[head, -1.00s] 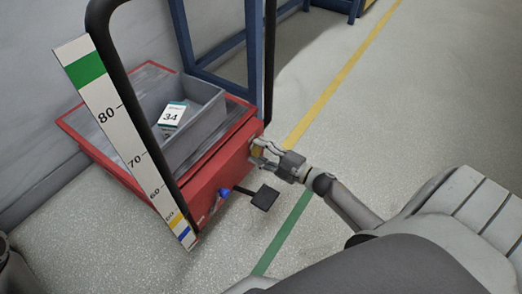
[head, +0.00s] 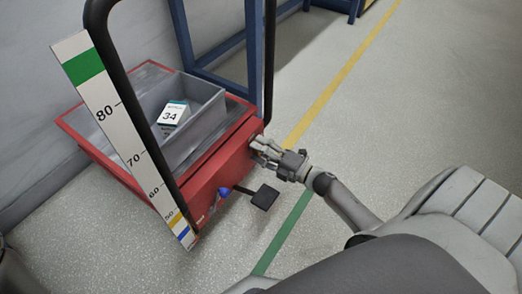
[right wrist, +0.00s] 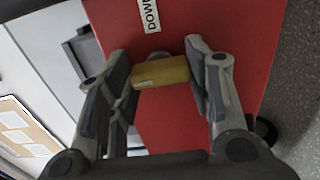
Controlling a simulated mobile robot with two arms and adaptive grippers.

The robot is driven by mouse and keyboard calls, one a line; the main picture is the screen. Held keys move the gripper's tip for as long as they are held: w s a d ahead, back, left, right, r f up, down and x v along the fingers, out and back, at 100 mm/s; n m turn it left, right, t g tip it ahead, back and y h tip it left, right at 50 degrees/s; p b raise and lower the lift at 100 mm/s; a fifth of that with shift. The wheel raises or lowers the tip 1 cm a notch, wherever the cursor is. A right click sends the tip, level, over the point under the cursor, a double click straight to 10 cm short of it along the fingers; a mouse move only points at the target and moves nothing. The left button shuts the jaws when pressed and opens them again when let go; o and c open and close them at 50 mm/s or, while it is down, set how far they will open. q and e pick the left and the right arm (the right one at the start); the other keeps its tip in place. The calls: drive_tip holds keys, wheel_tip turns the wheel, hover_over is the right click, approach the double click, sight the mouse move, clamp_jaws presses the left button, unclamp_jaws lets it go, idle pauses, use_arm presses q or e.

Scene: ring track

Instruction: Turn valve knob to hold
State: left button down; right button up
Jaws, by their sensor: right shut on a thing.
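The valve knob (right wrist: 160,72) is a yellow bar-shaped handle on the red front of a lift cart (head: 228,165). In the right wrist view it lies crosswise between the fingers of my right gripper (right wrist: 158,78), which is shut on it. A white label reading "DOWN" (right wrist: 150,14) is on the red panel just above the knob. In the head view my right gripper (head: 262,152) reaches the right end of the red front and hides the knob. My left gripper is not in view.
A grey bin (head: 211,116) with a box marked 34 (head: 173,114) stands on the cart. A tilted scale board (head: 122,136) with a green band is at the left, by the black handle frame (head: 140,114). A black pedal (head: 265,197) sticks out in front.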

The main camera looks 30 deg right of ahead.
drive_tip(key=o, duration=1)
drive_tip(key=v, duration=1.2)
drive_tip(key=shift+f, duration=0.1)
